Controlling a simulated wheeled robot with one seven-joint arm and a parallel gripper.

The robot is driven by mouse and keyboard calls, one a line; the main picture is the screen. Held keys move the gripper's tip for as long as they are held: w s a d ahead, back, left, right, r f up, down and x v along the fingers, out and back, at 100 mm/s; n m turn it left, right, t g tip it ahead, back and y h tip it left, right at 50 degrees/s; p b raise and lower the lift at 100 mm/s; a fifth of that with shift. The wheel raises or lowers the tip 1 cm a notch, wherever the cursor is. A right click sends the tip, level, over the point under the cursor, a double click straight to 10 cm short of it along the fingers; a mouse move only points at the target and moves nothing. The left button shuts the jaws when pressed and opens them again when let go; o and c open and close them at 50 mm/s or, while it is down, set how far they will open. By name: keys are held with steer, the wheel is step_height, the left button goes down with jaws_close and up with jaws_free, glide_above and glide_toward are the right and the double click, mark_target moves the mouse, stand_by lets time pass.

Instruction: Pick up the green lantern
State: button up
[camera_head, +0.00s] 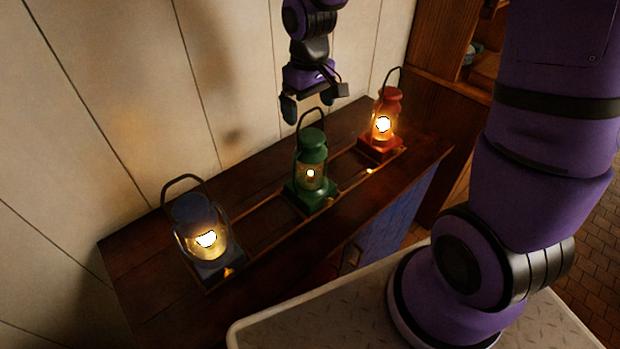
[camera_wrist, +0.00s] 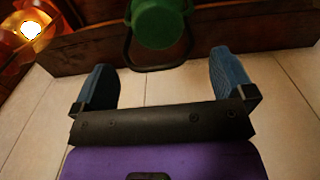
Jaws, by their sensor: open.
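The green lantern (camera_head: 312,165) stands upright and lit on the dark wooden cabinet top, between two other lanterns. Its dark wire handle (camera_head: 311,118) arches up above its cap. My gripper (camera_head: 307,110) is open and hangs above the green lantern, close to its handle. In the wrist view, the green lantern's cap (camera_wrist: 157,22) lies ahead of my gripper (camera_wrist: 165,82), with its handle (camera_wrist: 157,68) reaching back toward the space between the two blue fingertips. I cannot tell whether the handle is between the fingers or just beyond them.
A blue-grey lantern (camera_head: 203,236) stands at the left and a red lantern (camera_head: 382,122) at the right, both lit. A thin rail (camera_head: 262,222) runs along the wooden top (camera_head: 140,262). A pale panelled wall (camera_head: 120,90) rises close behind.

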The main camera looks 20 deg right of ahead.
mark_target(311, 135)
steer(key=shift+d+f, duration=0.15)
steer(key=shift+f, duration=2.2)
steer(key=c, duration=1.6)
